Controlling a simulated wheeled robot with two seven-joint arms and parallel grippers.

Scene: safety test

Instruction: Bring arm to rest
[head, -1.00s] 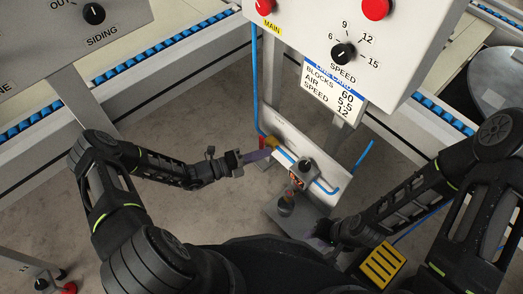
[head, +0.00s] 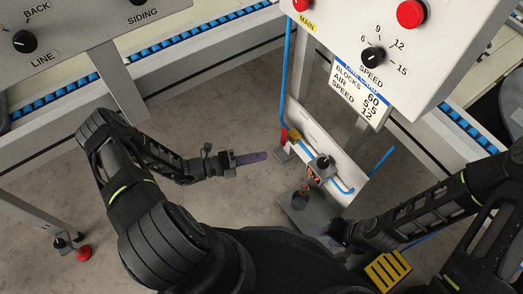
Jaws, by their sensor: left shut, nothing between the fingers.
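My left arm (head: 160,160) reaches in from the left, bent at the elbow. My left gripper (head: 262,156) has purplish fingers, shut and empty, pointing right above the floor. Its tips are a short way left of the red and yellow fittings (head: 291,137) on the white air panel (head: 310,133) in the picture. My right arm (head: 430,215) comes in from the right. My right gripper (head: 332,240) is low, beside the grey plate (head: 300,214) at the panel's foot; its fingers are dark and partly hidden, so I cannot tell their opening.
A control box (head: 370,40) with red buttons, a speed knob (head: 373,55) and a card (head: 358,88) stands above. A blue hose (head: 287,80) runs down to the panel. A second panel (head: 80,35) and conveyors are behind. Bare floor (head: 215,115) surrounds my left gripper.

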